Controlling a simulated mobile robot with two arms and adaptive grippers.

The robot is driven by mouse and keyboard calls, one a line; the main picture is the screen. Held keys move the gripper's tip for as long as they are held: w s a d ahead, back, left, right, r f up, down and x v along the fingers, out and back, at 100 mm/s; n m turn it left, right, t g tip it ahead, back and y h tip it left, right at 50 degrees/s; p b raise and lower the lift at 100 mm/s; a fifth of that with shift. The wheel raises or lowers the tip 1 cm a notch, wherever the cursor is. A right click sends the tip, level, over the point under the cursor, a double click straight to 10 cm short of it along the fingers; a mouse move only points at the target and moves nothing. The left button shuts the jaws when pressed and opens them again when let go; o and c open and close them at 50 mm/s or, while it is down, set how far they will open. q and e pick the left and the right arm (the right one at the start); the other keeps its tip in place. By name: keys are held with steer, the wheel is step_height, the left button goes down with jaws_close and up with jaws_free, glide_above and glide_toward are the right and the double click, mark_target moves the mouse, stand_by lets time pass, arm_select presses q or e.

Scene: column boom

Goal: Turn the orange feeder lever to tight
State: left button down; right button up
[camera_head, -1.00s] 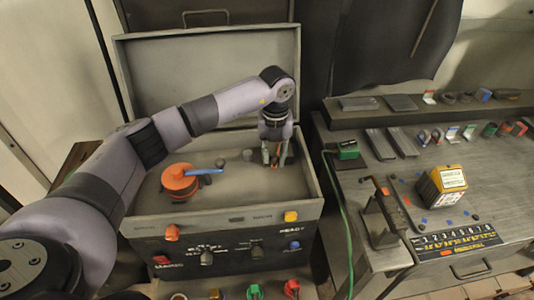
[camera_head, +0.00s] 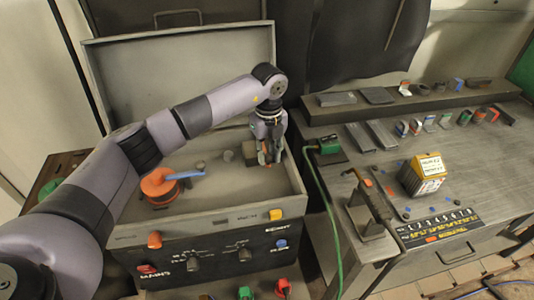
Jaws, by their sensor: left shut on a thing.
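My left arm comes in from the left over the open grey machine box (camera_head: 205,232). Its gripper (camera_head: 267,157) is down inside the box near the back right corner. A small bit of orange, apparently the feeder lever (camera_head: 264,158), shows between the fingers, and the gripper is shut on it. The fingers cover most of the lever, so its angle and any tight mark cannot be read. A dark feeder block (camera_head: 250,153) sits just left of the fingers. My right gripper is not in view.
An orange spool (camera_head: 158,184) with a blue arm (camera_head: 184,174) lies in the box, left of the gripper. The raised lid (camera_head: 180,75) stands behind. A workbench (camera_head: 330,180) with several small parts and a yellow box (camera_head: 427,168) is on the right. A green cable (camera_head: 325,205) hangs between.

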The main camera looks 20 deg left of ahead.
arm_select(q)
steer(key=c, duration=1.4)
jaws_free()
steer(key=shift+d, duration=0.15)
steer(key=shift+o, duration=0.3)
step_height(320, 180, up, 12)
